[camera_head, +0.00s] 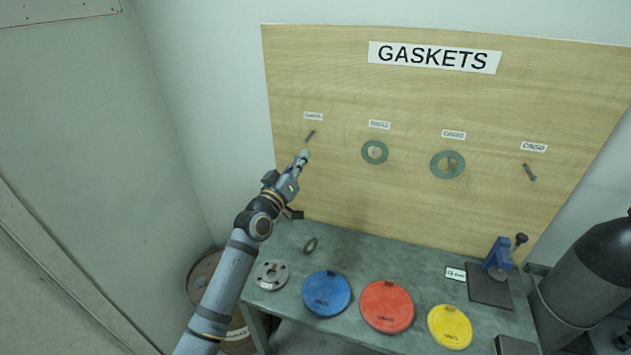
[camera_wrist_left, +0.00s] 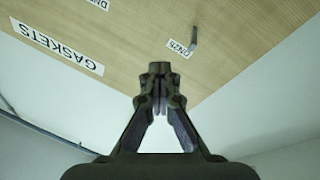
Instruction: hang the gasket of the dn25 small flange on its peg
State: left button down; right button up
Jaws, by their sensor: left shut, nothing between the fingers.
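The DN25 peg (camera_head: 310,136) sticks out bare from the wooden board at its left end, below a small label; it also shows in the left wrist view (camera_wrist_left: 193,37). A small dark grey-green ring (camera_head: 310,245), which looks like the small gasket, shows over the back left of the bench top, seen at a slant. I cannot tell whether it lies flat or is tilted. My left gripper (camera_head: 302,156) is just below the peg, near the board, shut and empty. Its closed fingertips (camera_wrist_left: 160,70) show in the left wrist view. My right gripper is not in view.
Green gaskets hang on the two middle pegs (camera_head: 374,152) (camera_head: 447,165); the right peg (camera_head: 529,172) is bare. The bench holds a grey flange (camera_head: 271,275), blue (camera_head: 326,294), red (camera_head: 387,307) and yellow (camera_head: 450,326) discs, and a blue tool (camera_head: 498,259). A dark cylinder (camera_head: 590,270) stands right.

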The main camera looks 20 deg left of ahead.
pick_arm(q)
jog(key=w+f+b, duration=0.1)
jog(key=w+b, duration=0.8)
jog(key=w, duration=0.1)
jog(key=shift+a, duration=0.35)
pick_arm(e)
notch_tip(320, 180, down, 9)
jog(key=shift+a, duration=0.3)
